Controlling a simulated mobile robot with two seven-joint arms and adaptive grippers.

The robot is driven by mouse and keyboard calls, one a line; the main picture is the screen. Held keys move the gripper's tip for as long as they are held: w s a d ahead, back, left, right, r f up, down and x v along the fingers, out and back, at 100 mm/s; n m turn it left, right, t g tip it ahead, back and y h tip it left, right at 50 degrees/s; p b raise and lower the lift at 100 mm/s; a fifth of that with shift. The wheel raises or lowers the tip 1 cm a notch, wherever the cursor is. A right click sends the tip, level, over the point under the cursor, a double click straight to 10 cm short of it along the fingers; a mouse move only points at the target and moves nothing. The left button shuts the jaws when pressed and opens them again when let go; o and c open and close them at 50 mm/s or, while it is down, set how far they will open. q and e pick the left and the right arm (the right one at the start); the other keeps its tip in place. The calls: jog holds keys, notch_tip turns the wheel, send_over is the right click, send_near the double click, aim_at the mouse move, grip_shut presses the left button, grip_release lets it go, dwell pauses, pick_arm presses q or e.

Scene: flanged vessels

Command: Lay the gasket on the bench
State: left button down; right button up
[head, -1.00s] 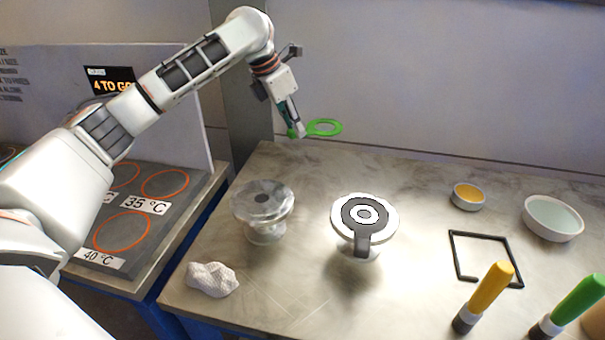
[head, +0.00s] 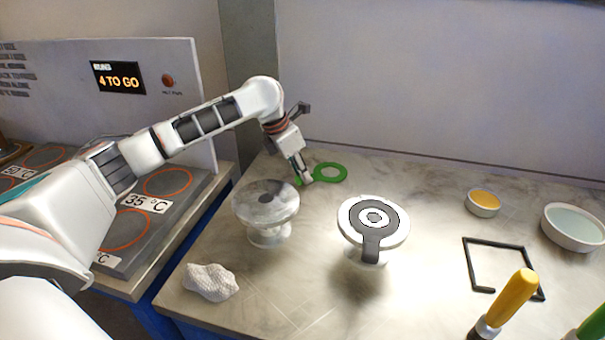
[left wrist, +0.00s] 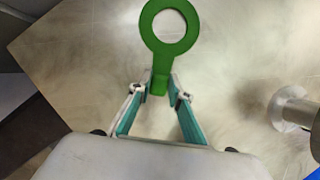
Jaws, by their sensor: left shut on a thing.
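A green ring gasket with a tab (head: 330,172) is at the back of the bench (head: 420,180), behind the two flanged vessels. My left gripper (head: 306,178) is shut on the gasket's tab. In the left wrist view, the gasket (left wrist: 170,52) sticks out flat beyond the fingertips (left wrist: 160,88). It is low over the bench; I cannot tell whether it touches. A second gasket, dark grey with a tab (head: 371,245), lies on top of the right flanged vessel (head: 397,232). My right gripper is not in view.
The left flanged vessel (head: 266,205) stands just in front of my left gripper. A crumpled white cloth (head: 210,282), an orange-filled bowl (head: 483,203), a pale bowl (head: 572,227), a black frame (head: 494,243) and a yellow-handled tool (head: 512,297) are also on the bench. The back middle is clear.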

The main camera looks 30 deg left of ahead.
pick_arm(q)
jog(key=shift+r, duration=0.15)
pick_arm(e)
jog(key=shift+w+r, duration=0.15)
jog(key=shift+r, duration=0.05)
pick_arm(q)
jog(key=c, duration=1.9)
grip_release()
jog(key=shift+o, duration=0.3)
jog(key=p+v, duration=0.3)
jog(key=v, duration=0.9)
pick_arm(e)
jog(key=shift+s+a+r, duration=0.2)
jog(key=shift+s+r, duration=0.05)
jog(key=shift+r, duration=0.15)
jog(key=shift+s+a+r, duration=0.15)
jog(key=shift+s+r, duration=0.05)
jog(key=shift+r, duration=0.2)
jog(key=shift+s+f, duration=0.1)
